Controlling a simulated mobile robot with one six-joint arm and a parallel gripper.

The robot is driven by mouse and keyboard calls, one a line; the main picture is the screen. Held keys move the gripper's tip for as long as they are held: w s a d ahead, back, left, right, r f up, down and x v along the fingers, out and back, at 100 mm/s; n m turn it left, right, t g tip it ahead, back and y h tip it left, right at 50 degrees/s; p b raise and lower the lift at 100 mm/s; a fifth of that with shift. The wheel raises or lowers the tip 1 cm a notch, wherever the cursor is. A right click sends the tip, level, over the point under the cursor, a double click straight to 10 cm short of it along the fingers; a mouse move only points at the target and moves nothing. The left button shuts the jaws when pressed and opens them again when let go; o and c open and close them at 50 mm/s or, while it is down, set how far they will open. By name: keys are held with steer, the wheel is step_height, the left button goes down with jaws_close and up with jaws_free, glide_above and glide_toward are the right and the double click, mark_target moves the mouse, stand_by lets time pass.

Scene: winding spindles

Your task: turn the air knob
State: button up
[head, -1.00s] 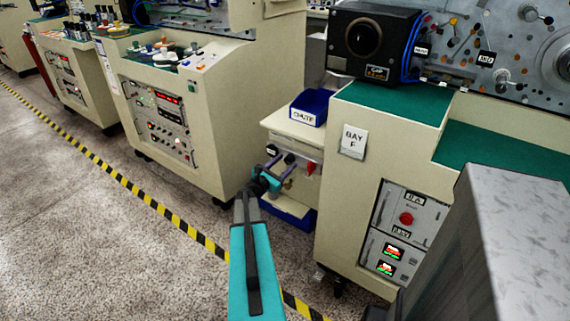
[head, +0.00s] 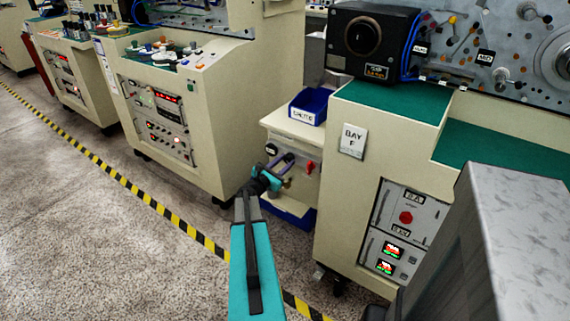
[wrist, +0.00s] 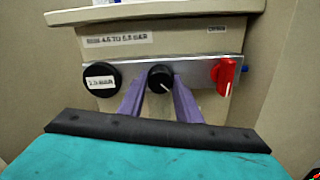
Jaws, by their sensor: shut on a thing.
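The air knob (wrist: 160,78) is a round black knob with a white pointer line, in the middle of a metal strip on the cabinet front in the wrist view. The pointer slants to the lower right. My gripper (wrist: 160,88) has its two purple fingers on either side of the knob, shut on it. In the head view my gripper (head: 281,162) reaches the front of the small cabinet (head: 296,136), and the knob is hidden there behind the fingers and wrist.
Left of the knob is a black round dial with a BAR readout (wrist: 100,82). Right of it is a red valve handle (wrist: 225,75). A plate above (wrist: 118,40) gives a BAR range. A blue bin (head: 310,106) sits on top; the Bay F machine (head: 352,185) stands close on the right.

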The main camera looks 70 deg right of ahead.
steer(key=shift+d+f+m+b, duration=0.15)
steer(key=shift+m+b, duration=0.55)
steer(key=shift+b, duration=0.7)
steer(key=m+b, duration=0.1)
steer(key=b, duration=0.2)
steer(key=shift+m+b, duration=0.35)
steer(key=shift+m, duration=0.05)
steer(key=shift+w+m+b, duration=0.1)
steer(key=shift+m+b, duration=0.6)
steer(key=shift+b, duration=0.45)
steer(key=shift+r+m+b, duration=0.2)
steer(key=shift+m+b, duration=0.1)
steer(key=shift+b, duration=0.25)
steer(key=shift+r+m+b, duration=0.15)
steer(key=shift+m+b, duration=0.15)
steer(key=shift+b, duration=0.05)
steer(key=o, duration=1.1)
steer(key=shift+d, duration=0.1)
steer(key=shift+c, duration=0.2)
